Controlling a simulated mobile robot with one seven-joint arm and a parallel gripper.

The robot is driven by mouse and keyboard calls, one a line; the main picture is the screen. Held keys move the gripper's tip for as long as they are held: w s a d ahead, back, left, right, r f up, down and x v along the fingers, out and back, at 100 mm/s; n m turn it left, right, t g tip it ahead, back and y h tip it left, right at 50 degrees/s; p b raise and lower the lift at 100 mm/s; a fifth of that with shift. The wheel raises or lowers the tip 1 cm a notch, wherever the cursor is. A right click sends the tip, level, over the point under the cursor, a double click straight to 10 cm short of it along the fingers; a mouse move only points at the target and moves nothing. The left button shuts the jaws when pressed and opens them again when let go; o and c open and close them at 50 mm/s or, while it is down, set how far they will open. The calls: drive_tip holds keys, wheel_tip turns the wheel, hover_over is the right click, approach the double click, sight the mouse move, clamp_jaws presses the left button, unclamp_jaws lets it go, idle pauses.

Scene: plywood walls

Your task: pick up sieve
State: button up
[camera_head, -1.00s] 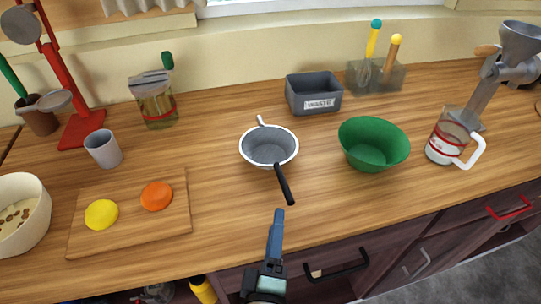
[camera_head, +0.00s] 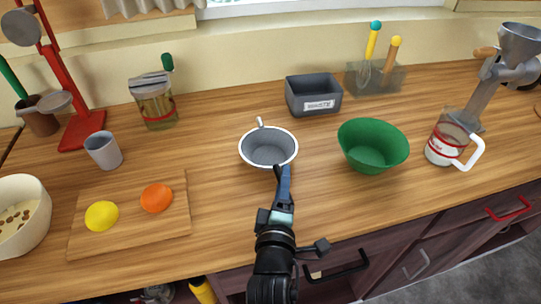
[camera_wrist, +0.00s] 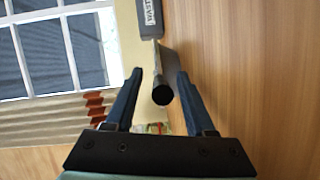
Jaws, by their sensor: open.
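The sieve (camera_head: 268,148) is a round grey mesh bowl with a white rim and a small hook at its far side. It sits on the wooden counter, left of the green bowl. Its black handle points toward me and is mostly hidden behind my gripper (camera_head: 284,172) in the head view. In the wrist view the dark round handle end (camera_wrist: 162,95) shows between the two blue fingers of my gripper (camera_wrist: 160,76). The fingers are apart, one on each side of the handle, with gaps showing.
The green bowl (camera_head: 372,146) stands close on the right, and a grey waste bin (camera_head: 312,96) stands behind. A cutting board (camera_head: 130,235) with a lemon (camera_head: 102,215) and an orange (camera_head: 156,198) lies to the left. The counter between board and sieve is clear.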

drive_tip(key=shift+w, duration=0.1)
clamp_jaws()
drive_tip(key=shift+r, duration=0.1)
idle(0.4)
